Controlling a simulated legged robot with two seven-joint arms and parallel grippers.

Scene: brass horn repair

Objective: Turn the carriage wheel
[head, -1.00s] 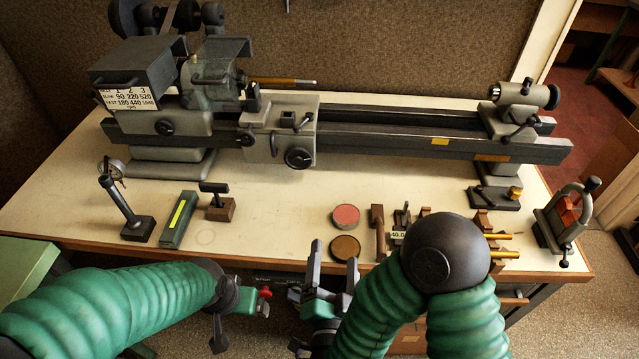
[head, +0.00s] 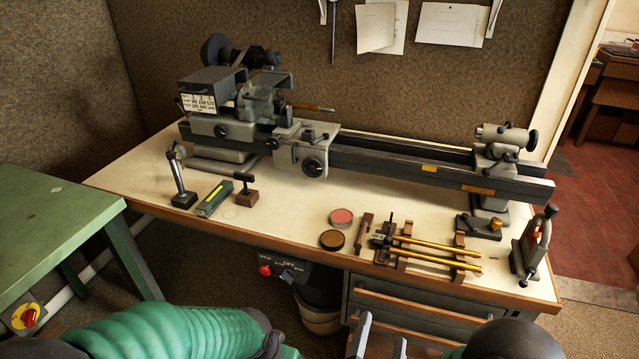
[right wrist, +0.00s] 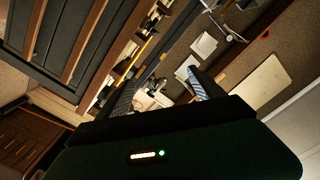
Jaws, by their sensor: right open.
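The lathe carriage (head: 290,150) sits on the bed near the headstock, and its dark round wheel (head: 315,168) faces the front in the head view. My right gripper (head: 382,340) shows at the bottom edge, below the bench front and well away from the wheel. Its two fingers are apart with nothing between them; they also show in the right wrist view (right wrist: 160,88). I cannot make out the wheel in that view. My left arm's green sleeve crosses the bottom left of the head view, but its gripper is out of frame.
In front of the carriage stand a green box (head: 214,199), a small dark block with a handle (head: 246,196), and red (head: 341,218) and brown (head: 332,240) discs. A rack with brass rods (head: 430,250) lies right. A green table (head: 55,215) stands left. Drawers (head: 430,310) lie below the bench.

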